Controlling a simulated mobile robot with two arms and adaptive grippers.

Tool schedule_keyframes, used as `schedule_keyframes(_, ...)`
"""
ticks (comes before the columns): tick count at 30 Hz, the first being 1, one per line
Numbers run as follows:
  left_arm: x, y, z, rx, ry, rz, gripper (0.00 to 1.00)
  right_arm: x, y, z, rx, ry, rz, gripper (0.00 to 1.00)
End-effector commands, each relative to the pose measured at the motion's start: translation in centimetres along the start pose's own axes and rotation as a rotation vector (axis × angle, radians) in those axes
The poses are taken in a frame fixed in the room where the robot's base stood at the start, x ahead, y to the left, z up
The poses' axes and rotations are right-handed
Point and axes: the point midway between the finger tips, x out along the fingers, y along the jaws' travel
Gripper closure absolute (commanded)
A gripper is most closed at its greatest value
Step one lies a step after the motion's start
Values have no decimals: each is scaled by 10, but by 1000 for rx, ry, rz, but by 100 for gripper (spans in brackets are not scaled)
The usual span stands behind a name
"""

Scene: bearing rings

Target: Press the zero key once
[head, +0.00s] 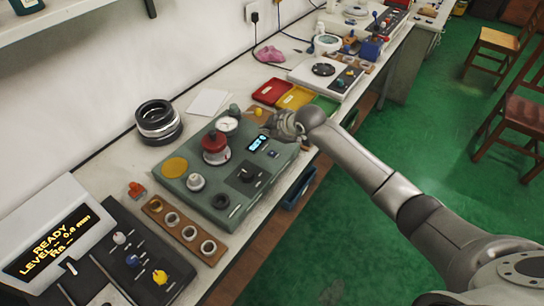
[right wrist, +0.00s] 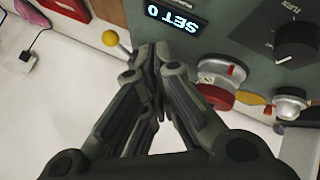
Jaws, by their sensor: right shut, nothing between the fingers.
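The green instrument (head: 215,170) stands on the bench with a small lit display (head: 258,143). In the right wrist view the display (right wrist: 178,18) reads "SET 0", upside down. A small dark key (head: 272,154) sits beside the display in the head view; I cannot read its label, so I cannot tell if it is the zero key. My right gripper (head: 282,124) is shut and empty at the instrument's far right corner. In the right wrist view its fingertips (right wrist: 156,58) are together just below the display; I cannot tell whether they touch anything. My left gripper is out of view.
The instrument carries a red-topped part (head: 214,143), a white knob (head: 196,182) and a black rotary knob (head: 246,175). A wooden strip of rings (head: 183,228) lies in front. Black and silver rings (head: 158,122) are stacked behind. Red (head: 271,91) and yellow (head: 296,97) trays lie beyond.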

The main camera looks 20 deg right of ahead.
Motion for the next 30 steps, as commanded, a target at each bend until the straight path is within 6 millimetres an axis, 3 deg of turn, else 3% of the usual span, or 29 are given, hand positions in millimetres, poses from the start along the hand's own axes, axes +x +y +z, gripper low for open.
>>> schedule_keyframes(1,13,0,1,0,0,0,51,10,-7,7,0,0,0,100)
schedule_keyframes(8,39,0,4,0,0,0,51,29,-22,22,1,0,0,100)
schedule_keyframes(15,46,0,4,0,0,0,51,42,-31,30,0,0,-1,100)
schedule_keyframes(30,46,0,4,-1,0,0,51,42,-31,30,0,0,-1,100)
